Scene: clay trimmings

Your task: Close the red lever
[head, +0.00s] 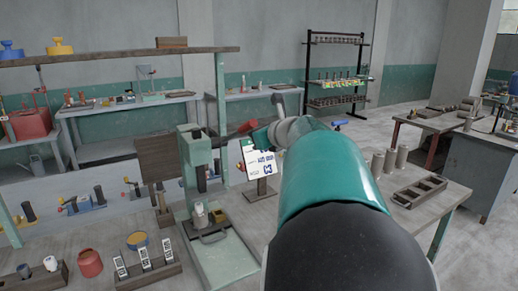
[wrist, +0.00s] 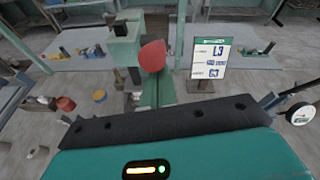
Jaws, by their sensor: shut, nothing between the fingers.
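The red lever (head: 246,127) is on the upper part of a pale green bench press (head: 196,150). Its rounded red end also shows in the wrist view (wrist: 152,56), just above the middle and right of the press head (wrist: 122,40). My gripper (head: 262,137) is beside the red end in the head view, partly hidden behind my wrist. In the wrist view my gripper (wrist: 158,82) is shut and empty, just below the red end in the picture. I cannot tell whether it touches the lever.
A white printed sign (head: 260,160) stands right of the press; it also shows in the wrist view (wrist: 210,58). A red pot (head: 90,263) and a rack of labelled pieces (head: 146,268) are at the front left. A dark tray (head: 419,191) lies to the right.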

